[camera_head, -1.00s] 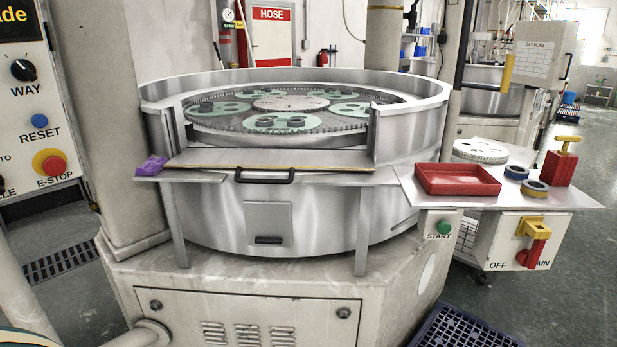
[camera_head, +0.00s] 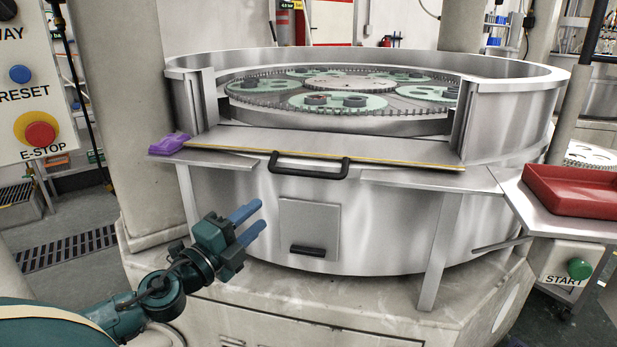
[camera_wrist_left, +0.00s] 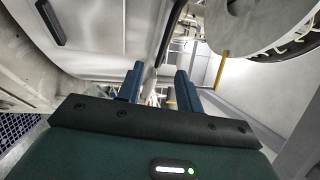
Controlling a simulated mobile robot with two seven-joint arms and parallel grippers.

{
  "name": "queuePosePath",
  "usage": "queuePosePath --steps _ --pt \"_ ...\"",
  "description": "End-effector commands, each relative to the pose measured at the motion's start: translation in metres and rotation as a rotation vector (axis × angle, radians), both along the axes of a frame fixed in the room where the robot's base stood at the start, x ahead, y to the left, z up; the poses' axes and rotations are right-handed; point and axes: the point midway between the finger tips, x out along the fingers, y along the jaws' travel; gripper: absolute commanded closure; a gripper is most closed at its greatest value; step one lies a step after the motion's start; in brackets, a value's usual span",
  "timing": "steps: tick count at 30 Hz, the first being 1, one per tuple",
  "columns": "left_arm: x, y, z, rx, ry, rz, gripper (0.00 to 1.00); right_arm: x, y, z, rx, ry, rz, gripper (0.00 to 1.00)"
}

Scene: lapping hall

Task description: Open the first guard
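The guard with a yellow edge strip (camera_head: 320,151) spans the front opening of the round steel machine, between two upright posts. Its black bar handle (camera_head: 308,174) sticks out at the front, just under the strip. My left gripper (camera_head: 260,216) is open and empty, in front of the machine, below and to the left of the handle and apart from it. Its two blue fingers also show apart in the left wrist view (camera_wrist_left: 160,72). A black handle (camera_wrist_left: 50,22) shows at upper left there; I cannot tell which one. My right gripper is not in view.
A small hatch (camera_head: 310,228) with a black pull sits below the guard. A purple cloth (camera_head: 170,144) lies on the left ledge. A red tray (camera_head: 575,190) stands on the right shelf, above a green START button (camera_head: 580,268). An E-STOP panel (camera_head: 35,100) is at left.

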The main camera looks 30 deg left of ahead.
Motion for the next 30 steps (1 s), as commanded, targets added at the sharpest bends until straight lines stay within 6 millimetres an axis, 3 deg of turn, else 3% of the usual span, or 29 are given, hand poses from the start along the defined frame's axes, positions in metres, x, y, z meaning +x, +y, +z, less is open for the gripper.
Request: queuePosePath --steps 8,30 --pt "0.012 -0.006 0.011 0.039 -0.025 -0.019 0.64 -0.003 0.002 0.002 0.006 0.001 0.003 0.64" --pt "0.092 -0.01 0.027 0.035 -0.024 -0.01 0.64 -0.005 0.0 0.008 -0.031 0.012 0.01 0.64"
